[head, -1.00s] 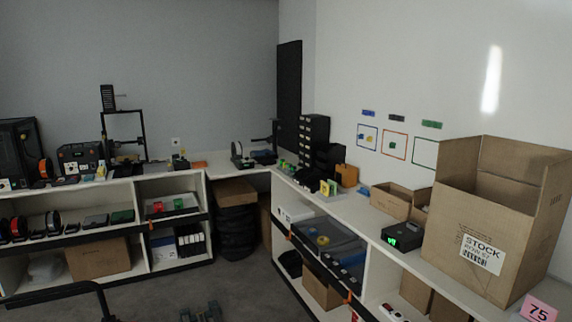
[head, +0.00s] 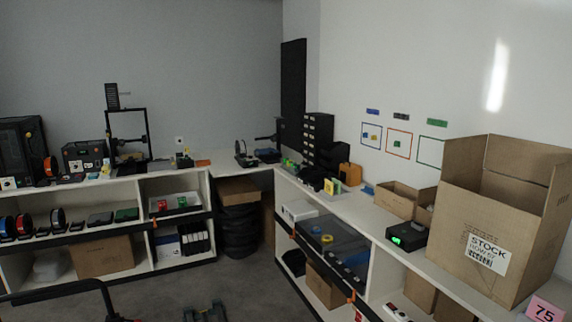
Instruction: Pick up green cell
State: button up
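I cannot single out a green cell with certainty. Small green items (head: 285,163) stand on the right counter near the corner, too small to make out. A green piece beside a yellow one (head: 331,186) stands farther along the same counter. A dark two-pronged shape (head: 207,312) at the bottom edge may be my gripper, largely cut off. It is low over the floor and far from the counters. Whether it is open or shut does not show.
A large open STOCK carton (head: 487,250), a smaller carton (head: 397,200) and a black box with a green display (head: 408,237) crowd the right counter's near end. A black bar (head: 60,291) crosses the lower left. Grey floor (head: 245,290) lies open between the shelf units.

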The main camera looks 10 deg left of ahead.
jog(key=shift+o, duration=0.3)
jog(key=o, duration=0.6)
